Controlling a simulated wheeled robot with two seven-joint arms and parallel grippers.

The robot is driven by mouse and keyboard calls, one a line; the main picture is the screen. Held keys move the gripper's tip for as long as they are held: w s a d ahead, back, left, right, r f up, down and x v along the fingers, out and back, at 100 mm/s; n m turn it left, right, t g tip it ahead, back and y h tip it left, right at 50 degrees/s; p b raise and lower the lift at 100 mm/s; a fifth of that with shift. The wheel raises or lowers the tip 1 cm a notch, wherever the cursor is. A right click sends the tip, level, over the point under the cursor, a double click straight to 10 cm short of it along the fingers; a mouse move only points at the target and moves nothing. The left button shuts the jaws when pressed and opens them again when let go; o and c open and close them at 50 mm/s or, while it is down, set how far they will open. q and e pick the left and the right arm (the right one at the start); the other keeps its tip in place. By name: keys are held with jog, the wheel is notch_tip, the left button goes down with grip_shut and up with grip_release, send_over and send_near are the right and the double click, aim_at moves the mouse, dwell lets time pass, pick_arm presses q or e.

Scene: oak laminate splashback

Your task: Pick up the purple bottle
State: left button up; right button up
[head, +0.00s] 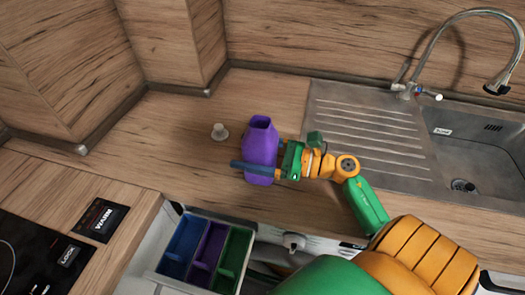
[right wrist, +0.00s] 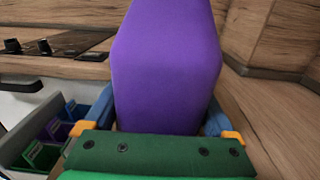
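The purple bottle (head: 261,145) stands upright on the wooden counter, left of the sink's drainer. My right gripper (head: 240,166) reaches in from the right with its fingers on either side of the bottle's body; one blue finger crosses the bottle's near face. In the right wrist view the bottle (right wrist: 167,65) fills the middle, between the two blue fingers (right wrist: 160,122). The fingers are spread wide, close along its sides; I cannot tell whether they touch it. The bottle's far side is hidden. My left gripper is not in view.
A small pale knob-shaped object (head: 220,132) stands just left of the bottle. The steel sink (head: 400,125) with its tap is at the right. An open drawer with blue, purple and green compartments (head: 205,250) is below the counter. A black hob (head: 40,240) is at the left.

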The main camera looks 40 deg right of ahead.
jog(key=c, duration=0.7)
grip_shut()
jog(key=shift+r, duration=0.15)
jog(key=shift+r, duration=0.3)
notch_tip(320, 180, up, 3)
jog(key=shift+s+f, duration=0.1)
jog(key=shift+s, duration=0.05)
notch_tip(320, 180, up, 9)
jog(key=p, duration=0.6)
send_over(248, 141)
jog(key=s+a, duration=0.3)
jog(key=s, duration=0.3)
jog(key=s+a+p, duration=0.1)
jog(key=p, duration=0.1)
jog(key=s+a+p, duration=0.1)
jog(key=s+p, duration=0.1)
jog(key=shift+s+a+r, duration=0.15)
jog(key=shift+a+r, duration=0.05)
jog(key=shift+a, duration=0.2)
